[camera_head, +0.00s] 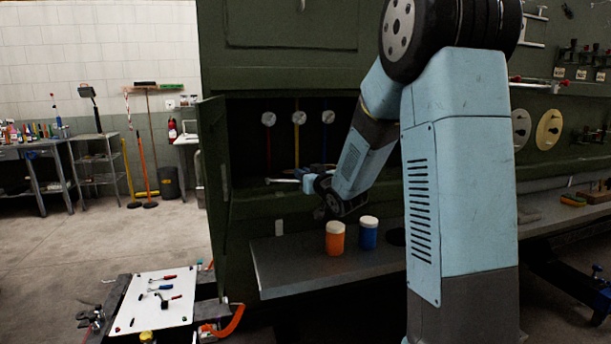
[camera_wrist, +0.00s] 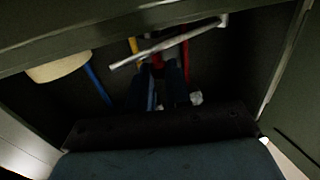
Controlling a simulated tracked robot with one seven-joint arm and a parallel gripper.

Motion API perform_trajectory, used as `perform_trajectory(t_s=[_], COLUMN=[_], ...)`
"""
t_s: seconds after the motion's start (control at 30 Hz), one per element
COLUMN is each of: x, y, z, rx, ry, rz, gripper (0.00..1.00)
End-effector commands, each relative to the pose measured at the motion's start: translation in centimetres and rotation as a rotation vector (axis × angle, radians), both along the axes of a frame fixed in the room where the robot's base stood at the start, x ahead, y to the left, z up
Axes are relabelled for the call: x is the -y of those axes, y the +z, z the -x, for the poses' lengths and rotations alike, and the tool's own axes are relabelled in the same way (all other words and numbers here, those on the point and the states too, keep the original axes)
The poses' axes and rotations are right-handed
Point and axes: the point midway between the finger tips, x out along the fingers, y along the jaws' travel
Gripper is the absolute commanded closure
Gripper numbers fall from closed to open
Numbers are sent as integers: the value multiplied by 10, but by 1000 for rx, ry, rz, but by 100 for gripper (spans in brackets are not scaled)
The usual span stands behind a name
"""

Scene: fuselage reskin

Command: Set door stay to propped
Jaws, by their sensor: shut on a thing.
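The door stay is a thin silvery rod, seen in the head view (camera_head: 280,181) in front of the open green cabinet. In the wrist view the stay (camera_wrist: 140,59) runs at a slant across the tips of my gripper (camera_wrist: 163,65). My gripper is shut on it, though the jaws are dark and the exact contact is hard to see. In the head view my gripper (camera_head: 305,181) is at the cabinet opening, partly hidden by my wrist. The cabinet door (camera_head: 214,180) stands open at the left edge of the opening. I cannot tell where the stay's ends rest.
Inside the cabinet, red, yellow and blue pipes carry round gauges (camera_head: 298,118). A shelf (camera_head: 290,268) below bears an orange jar (camera_head: 335,238) and a blue jar (camera_head: 368,233). A white tool board (camera_head: 150,299) lies lower left. Floor at the left is open.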

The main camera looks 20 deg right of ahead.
Motion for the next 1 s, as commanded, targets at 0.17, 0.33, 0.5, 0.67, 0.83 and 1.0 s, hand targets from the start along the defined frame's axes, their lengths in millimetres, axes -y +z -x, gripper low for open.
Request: perform_trajectory(t_s=[0.17,0.33,0.5,0.67,0.83,1.0], x=[-18,-17,-15,-12,-10,-10], y=[1,1,0,0,0,1], z=[0,0,0,0,0,1], rx=[3,3,2,1,1,2], ry=[33,32,27,22,18,20], rz=[1,0,0,0,0,-1], gripper=[100,70,61,61,61,61])
